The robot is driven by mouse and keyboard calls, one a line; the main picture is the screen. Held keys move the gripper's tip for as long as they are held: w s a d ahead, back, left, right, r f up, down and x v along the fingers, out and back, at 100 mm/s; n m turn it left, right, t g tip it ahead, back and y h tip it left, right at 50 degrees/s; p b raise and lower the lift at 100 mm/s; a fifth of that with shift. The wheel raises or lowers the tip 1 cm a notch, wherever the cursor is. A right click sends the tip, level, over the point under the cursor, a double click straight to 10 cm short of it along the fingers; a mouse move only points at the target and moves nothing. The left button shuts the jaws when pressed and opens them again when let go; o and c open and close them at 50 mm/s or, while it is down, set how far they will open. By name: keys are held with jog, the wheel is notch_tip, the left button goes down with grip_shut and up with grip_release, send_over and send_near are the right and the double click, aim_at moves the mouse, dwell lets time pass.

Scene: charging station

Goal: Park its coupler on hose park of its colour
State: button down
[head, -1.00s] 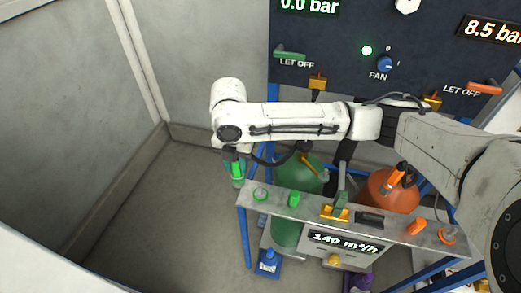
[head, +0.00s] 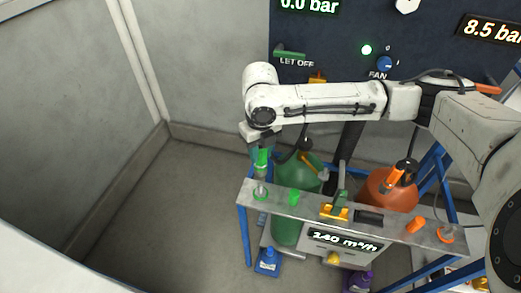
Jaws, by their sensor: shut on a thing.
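A green coupler (head: 262,160) hangs upright below my gripper (head: 262,149), which is shut on it. The fingers are small and partly hidden by the wrist. The green hose park (head: 260,194), a ringed post, stands at the left end of the grey metal shelf (head: 378,230). The coupler's lower end is directly above this park in the picture. I cannot tell whether they touch. An orange ringed park (head: 446,235) stands at the shelf's right end.
A green block (head: 293,198), a yellow clamp (head: 335,212) and an orange block (head: 415,225) sit along the shelf. Green (head: 287,229) and orange (head: 388,190) cylinders stand behind it. The floor at left is clear.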

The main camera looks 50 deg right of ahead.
aim_at(260, 164)
jog(key=shift+f+b, duration=2.1)
jog(key=shift+f, duration=0.75)
jog(key=shift+f+b, duration=1.6)
jog(key=shift+f, duration=1.05)
jog(key=c, duration=0.7)
grip_release()
notch_tip(260, 164, up, 11)
jog(key=shift+f, duration=0.1)
